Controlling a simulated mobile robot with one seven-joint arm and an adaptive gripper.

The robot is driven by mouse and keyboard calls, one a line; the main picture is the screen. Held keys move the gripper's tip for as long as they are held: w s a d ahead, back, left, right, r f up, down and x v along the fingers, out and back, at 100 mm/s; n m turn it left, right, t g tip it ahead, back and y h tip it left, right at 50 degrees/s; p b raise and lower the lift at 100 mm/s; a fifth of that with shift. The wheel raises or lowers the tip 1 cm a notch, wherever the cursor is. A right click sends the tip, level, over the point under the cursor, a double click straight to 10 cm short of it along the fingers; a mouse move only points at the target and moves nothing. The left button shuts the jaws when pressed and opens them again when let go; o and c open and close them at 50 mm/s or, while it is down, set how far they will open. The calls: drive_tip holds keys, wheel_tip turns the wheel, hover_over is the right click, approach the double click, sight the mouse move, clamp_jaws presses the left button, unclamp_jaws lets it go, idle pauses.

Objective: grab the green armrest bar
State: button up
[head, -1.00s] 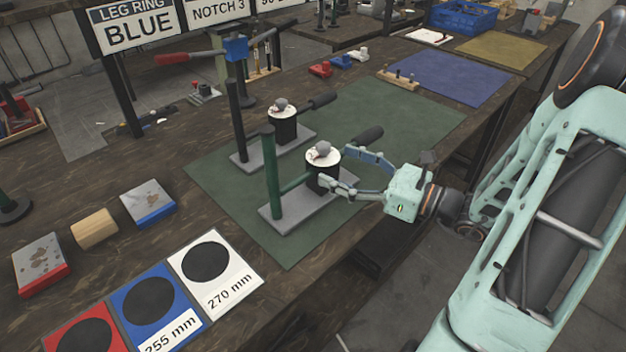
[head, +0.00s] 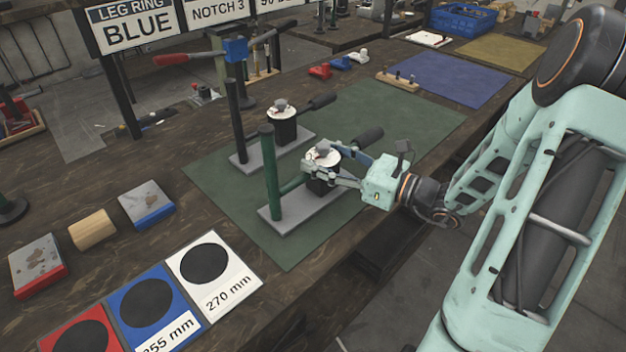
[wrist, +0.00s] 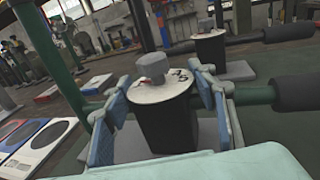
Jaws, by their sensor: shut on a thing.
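The green armrest bar (head: 292,184) runs sideways from an upright green post (head: 270,165) on a grey base plate (head: 290,220). Along it sits a black hub with a white, marked top and a grey knob, and a black grip (head: 369,138) ends it. My gripper (head: 322,172) is shut around this hub, reaching in from the right. In the wrist view its blue-padded fingers (wrist: 160,110) lie on both sides of the black hub (wrist: 160,127). The green bar (wrist: 252,96) comes out past the right finger. The hub's lower part is partly hidden by my gripper.
A similar dark post with its own hub (head: 283,129) stands just behind on the green mat (head: 375,115). Blocks, including a wooden one (head: 92,230), and size cards (head: 213,275) lie at the left. The mat's front right is clear.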

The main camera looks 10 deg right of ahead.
sight(324, 144)
drive_tip(key=c, duration=0.5)
drive_tip(key=shift+r, duration=0.15)
drive_tip(key=shift+r+p, duration=0.8)
drive_tip(key=shift+p, duration=0.15)
drive_tip(key=shift+r+p, duration=0.9)
drive_tip(key=shift+p, duration=0.05)
drive_tip(key=s+r+p, duration=0.3)
drive_tip(key=s+p, duration=0.1)
drive_tip(key=p, duration=0.1)
drive_tip(key=s+r+p, duration=0.3)
drive_tip(key=s+p, duration=0.2)
drive_tip(key=p, duration=0.1)
drive_tip(key=s+a+r+p, duration=0.1)
drive_tip(key=s+r+p, duration=0.2)
drive_tip(key=p, duration=0.3)
drive_tip(key=shift+s+r, duration=0.25)
drive_tip(key=shift+s, duration=0.65)
